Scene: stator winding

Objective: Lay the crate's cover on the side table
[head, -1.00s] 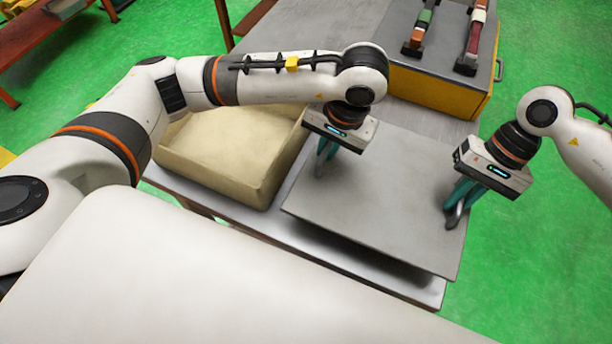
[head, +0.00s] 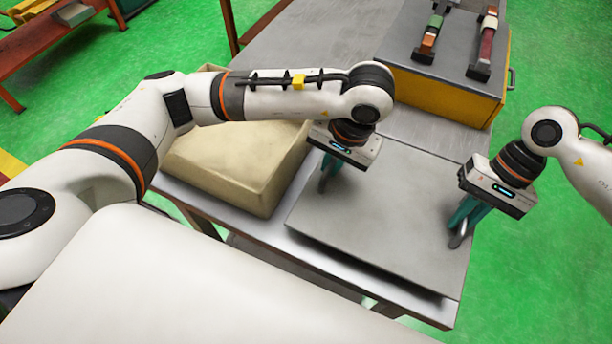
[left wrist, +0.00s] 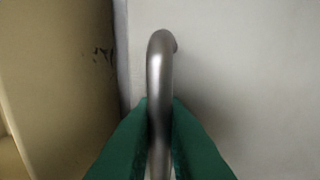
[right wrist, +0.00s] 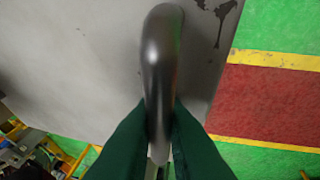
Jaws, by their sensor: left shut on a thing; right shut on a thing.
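The crate's cover (head: 385,215) is a flat grey panel with two metal bar handles. It lies level over the right part of the grey metal side table (head: 270,236). A dark shadow shows along its front edge; I cannot tell whether it touches the tabletop. My left gripper (head: 326,186) is shut on the left handle, which shows between its green fingers in the left wrist view (left wrist: 160,75). My right gripper (head: 458,238) is shut on the right handle, seen in the right wrist view (right wrist: 160,60).
A beige box (head: 285,172) stands on the table close to the cover's left edge. A yellow case (head: 435,95) with a grey top and two banded bars stands behind. Green floor is open to the right. A red bench (head: 60,55) stands at the far left.

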